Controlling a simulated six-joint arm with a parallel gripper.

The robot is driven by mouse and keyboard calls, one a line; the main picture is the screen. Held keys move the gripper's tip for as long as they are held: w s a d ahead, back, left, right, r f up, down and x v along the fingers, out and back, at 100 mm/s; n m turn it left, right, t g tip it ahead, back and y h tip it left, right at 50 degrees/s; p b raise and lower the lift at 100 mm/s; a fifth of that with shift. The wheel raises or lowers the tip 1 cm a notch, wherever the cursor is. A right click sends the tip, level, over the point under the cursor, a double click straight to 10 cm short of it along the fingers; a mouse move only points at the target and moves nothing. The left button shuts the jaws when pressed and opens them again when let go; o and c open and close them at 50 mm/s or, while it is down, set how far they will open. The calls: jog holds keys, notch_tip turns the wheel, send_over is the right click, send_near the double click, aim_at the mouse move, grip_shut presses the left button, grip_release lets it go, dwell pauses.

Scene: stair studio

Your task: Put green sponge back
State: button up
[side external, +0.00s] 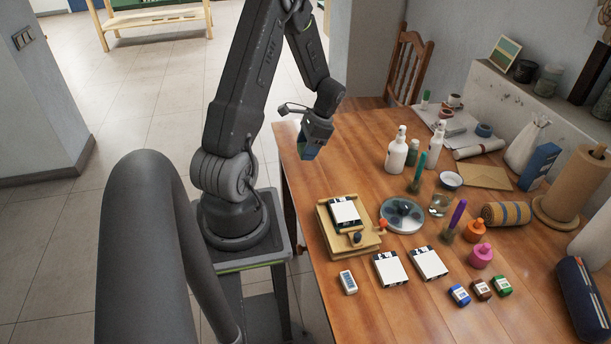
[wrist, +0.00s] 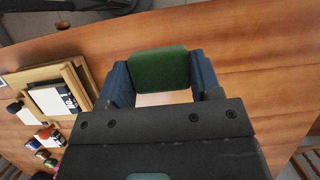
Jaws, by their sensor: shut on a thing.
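The green sponge (wrist: 160,70) is a dark green block with rounded corners. In the wrist view it is held between the two blue fingers of my gripper (wrist: 161,78), one finger on each side. In the side external view my gripper (side external: 309,150) hangs above the table's far left part, to the left of the white bottles. The sponge is mostly hidden there by the fingers.
The wooden table (side external: 340,300) holds a wooden tray (side external: 335,242) with a white-faced card, a round palette dish (side external: 401,214), white bottles (side external: 397,152) and small blue, brown and green blocks (side external: 502,286). The table's left part below my gripper is clear.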

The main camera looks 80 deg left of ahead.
aim_at(300, 176)
jog(key=x, duration=0.3)
jog(key=shift+w+a+f, duration=0.15)
jog(key=shift+a+f, duration=0.1)
jog(key=shift+f, duration=2.3)
jog(key=shift+f, duration=0.1)
jog(key=o, duration=1)
jog(key=shift+o, duration=0.2)
